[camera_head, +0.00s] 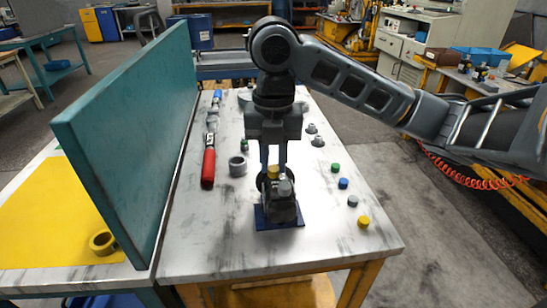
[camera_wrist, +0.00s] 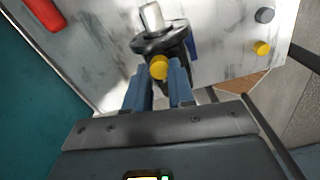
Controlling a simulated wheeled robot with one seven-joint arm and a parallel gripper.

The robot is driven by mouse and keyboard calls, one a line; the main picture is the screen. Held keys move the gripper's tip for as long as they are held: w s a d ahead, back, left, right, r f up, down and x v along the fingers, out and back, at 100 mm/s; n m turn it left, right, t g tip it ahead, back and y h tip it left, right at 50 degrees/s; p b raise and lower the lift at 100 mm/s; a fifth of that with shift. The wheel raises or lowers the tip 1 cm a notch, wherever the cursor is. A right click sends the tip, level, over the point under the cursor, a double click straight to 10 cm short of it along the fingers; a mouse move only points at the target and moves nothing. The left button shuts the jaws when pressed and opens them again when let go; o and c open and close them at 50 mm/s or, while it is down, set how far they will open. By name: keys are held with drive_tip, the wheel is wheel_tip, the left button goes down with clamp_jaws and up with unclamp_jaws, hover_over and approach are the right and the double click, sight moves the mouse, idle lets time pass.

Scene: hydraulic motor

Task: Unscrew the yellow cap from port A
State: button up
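The hydraulic motor (camera_head: 283,208) stands upright on a blue base plate (camera_head: 268,222) near the table's middle. It also shows in the wrist view (camera_wrist: 172,42). A yellow cap (camera_head: 273,171) sits on one of its ports. A grey part (camera_head: 285,188) stands up beside it, and shows pale in the wrist view (camera_wrist: 151,17). My gripper (camera_head: 273,165) points down at the motor from above. In the wrist view my gripper's fingertips (camera_wrist: 159,78) are on either side of the yellow cap (camera_wrist: 159,67). I cannot tell whether they touch it. Port letters are not readable.
A teal panel (camera_head: 135,130) stands along the table's left side. A red-handled tool (camera_head: 208,168) and a grey ring (camera_head: 237,166) lie left of the motor. Green (camera_head: 335,168), blue (camera_head: 343,183), grey (camera_head: 352,201) and yellow (camera_head: 363,221) caps lie on the right. The front tabletop is clear.

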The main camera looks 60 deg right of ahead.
clamp_jaws()
drive_tip(key=shift+f+n+b, duration=0.15)
drive_tip(key=shift+n+b, duration=0.35)
drive_tip(key=shift+b, duration=0.05)
drive_tip(key=n+b, duration=0.1)
drive_tip(key=n, duration=0.1)
drive_tip(key=shift+n+b, duration=0.3)
drive_tip(key=shift+n, duration=0.1)
drive_tip(key=shift+n+b, duration=0.35)
drive_tip(key=shift+n, duration=0.55)
drive_tip(key=shift+r, duration=0.2)
